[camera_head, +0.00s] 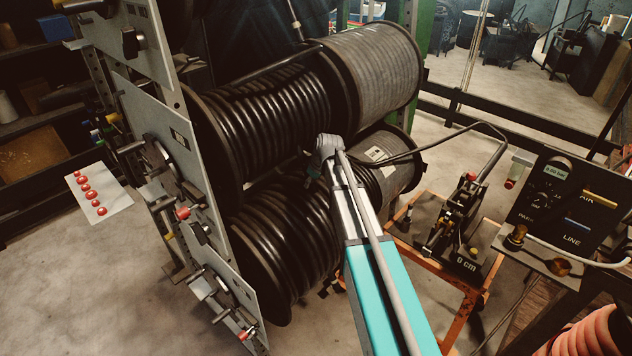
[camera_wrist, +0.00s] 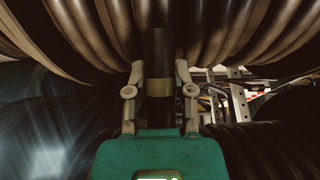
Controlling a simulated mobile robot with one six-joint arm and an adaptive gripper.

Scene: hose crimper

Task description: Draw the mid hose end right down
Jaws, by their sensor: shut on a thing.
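In the wrist view my gripper (camera_wrist: 160,76) has its two fingers shut on either side of a dark hose end (camera_wrist: 158,50). The hose end has a tan band (camera_wrist: 158,88) and hangs in front of the windings of the hose reel above it. In the head view the upper reel (camera_head: 265,120) carries black hose in neat turns. My arm reaches across to the lower edge of this reel. The fingers and the held hose end are hidden there behind my wrist.
A lower reel (camera_head: 285,235) of thicker black hose lies close beneath. Grey side plates (camera_head: 160,120) with knobs stand at the left. An orange stand (camera_head: 470,295) with a "0 cm" device (camera_head: 462,258) and a gauge panel (camera_head: 570,205) are at the right. Floor shows at lower left.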

